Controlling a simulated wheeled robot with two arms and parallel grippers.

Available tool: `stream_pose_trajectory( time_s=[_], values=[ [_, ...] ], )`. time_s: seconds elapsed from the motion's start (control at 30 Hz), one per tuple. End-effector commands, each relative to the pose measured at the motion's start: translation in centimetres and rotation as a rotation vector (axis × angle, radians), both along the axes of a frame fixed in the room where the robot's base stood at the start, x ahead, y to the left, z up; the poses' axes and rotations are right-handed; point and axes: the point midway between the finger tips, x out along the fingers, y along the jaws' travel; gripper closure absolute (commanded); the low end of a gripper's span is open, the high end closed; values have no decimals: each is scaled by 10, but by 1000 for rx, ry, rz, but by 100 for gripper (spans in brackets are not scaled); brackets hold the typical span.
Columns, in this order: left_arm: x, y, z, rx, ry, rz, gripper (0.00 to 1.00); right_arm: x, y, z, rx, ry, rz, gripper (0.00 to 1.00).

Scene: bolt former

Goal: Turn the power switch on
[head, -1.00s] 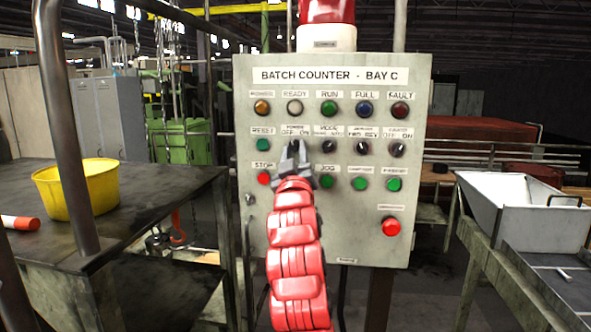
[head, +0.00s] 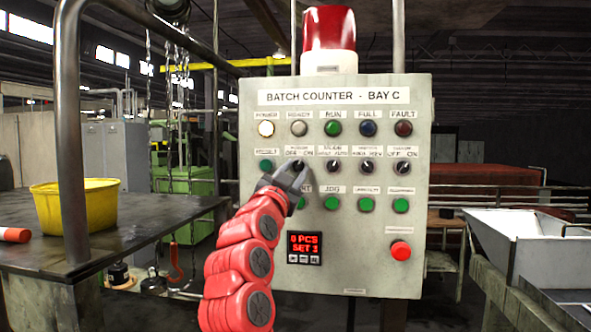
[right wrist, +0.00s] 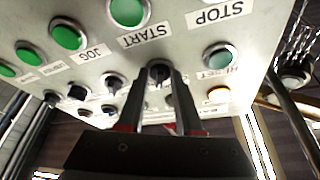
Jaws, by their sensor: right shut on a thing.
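The grey control panel (head: 345,270), labelled BATCH COUNTER - BAY C, stands in front of me. Its power switch (head: 298,164) is a black knob under an OFF - ON label in the second row. My right gripper (head: 294,176) is shut on this knob; the right wrist view shows the knob (right wrist: 159,70) between the two fingers. The fingers hide much of the knob, so its exact angle is hard to read. The POWER lamp (head: 265,128) above left glows bright. A small display (head: 304,248) shows red text, 0 PCS and SET. My left gripper is out of view.
Other black selector knobs sit to the right in the same row, with green buttons below. A red button (head: 400,250) is at lower right. A dark table (head: 150,235) with a yellow tub (head: 75,208) stands left, a white hopper (head: 520,240) right.

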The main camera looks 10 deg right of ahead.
Motion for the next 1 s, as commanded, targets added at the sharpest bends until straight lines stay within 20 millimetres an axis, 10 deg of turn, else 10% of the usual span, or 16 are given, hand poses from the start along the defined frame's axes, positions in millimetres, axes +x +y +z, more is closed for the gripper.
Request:
stream_pose_trajectory(
  time_s=[0.77,0.8,1.0],
  values=[
    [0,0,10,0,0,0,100,-1,1,2,98,-36,2,100],
    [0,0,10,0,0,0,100,-1,1,2,98,-36,2,60],
    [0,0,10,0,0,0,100,0,1,2,98,-35,1,36]
  ],
)
